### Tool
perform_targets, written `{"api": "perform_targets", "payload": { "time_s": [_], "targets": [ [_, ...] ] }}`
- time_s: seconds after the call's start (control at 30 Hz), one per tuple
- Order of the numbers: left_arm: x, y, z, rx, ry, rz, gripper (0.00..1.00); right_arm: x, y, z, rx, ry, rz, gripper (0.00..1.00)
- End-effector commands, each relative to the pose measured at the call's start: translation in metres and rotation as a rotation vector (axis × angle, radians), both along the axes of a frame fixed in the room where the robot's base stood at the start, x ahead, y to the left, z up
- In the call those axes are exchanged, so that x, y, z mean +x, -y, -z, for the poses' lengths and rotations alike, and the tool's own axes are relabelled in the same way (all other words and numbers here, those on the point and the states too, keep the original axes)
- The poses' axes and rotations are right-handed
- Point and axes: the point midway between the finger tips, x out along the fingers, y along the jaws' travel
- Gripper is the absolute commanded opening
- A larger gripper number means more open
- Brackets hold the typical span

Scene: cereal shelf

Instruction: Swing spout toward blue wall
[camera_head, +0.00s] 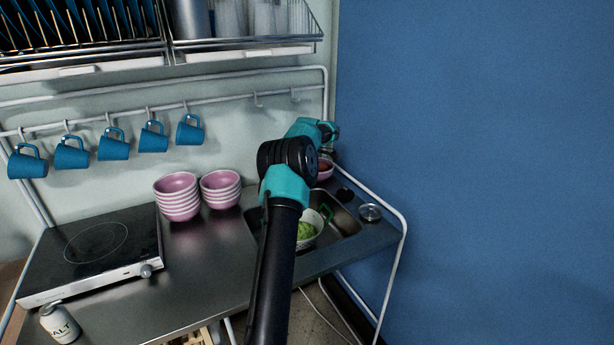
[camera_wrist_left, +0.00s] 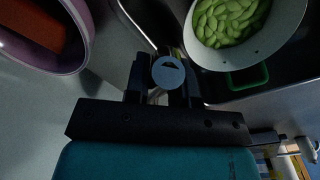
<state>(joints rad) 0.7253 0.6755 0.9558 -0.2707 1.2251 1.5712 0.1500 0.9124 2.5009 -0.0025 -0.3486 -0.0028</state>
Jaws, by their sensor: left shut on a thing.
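The blue wall (camera_head: 480,150) fills the right side of the head view. My left arm reaches over the sink, and its gripper (camera_head: 328,131) is at the back of the counter, left of the wall. In the left wrist view the gripper (camera_wrist_left: 168,75) is shut around a part with a round grey-blue end, which appears to belong to the faucet spout (camera_wrist_left: 135,25). In the head view my arm hides most of the spout. My right gripper is not in view.
A white colander (camera_wrist_left: 258,50) of green pods sits in the sink (camera_head: 343,222), right of my gripper in the wrist view. A pink bowl (camera_wrist_left: 78,60) with a reddish block is at the left. Stacked pink bowls (camera_head: 177,197) stand left of my arm.

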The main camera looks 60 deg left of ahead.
Motion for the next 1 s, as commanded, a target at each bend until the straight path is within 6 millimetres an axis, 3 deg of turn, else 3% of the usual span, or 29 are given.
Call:
{"api": "perform_targets", "payload": {
  "time_s": [0.37,0.4,0.63,1.0],
  "targets": [
    [0.0003,-0.001,-0.0008,0.001,0.0,-0.007,0.0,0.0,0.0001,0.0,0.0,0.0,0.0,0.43],
    [0.0003,-0.001,-0.0008,0.001,0.0,-0.006,0.26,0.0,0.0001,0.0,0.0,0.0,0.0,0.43],
    [0.0004,-0.0008,-0.0003,0.001,0.0,-0.006,0.48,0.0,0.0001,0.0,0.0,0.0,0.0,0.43],
    [0.0004,-0.0005,-0.0051,0.001,0.0,-0.005,0.48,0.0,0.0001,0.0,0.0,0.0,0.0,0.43]
  ]
}}
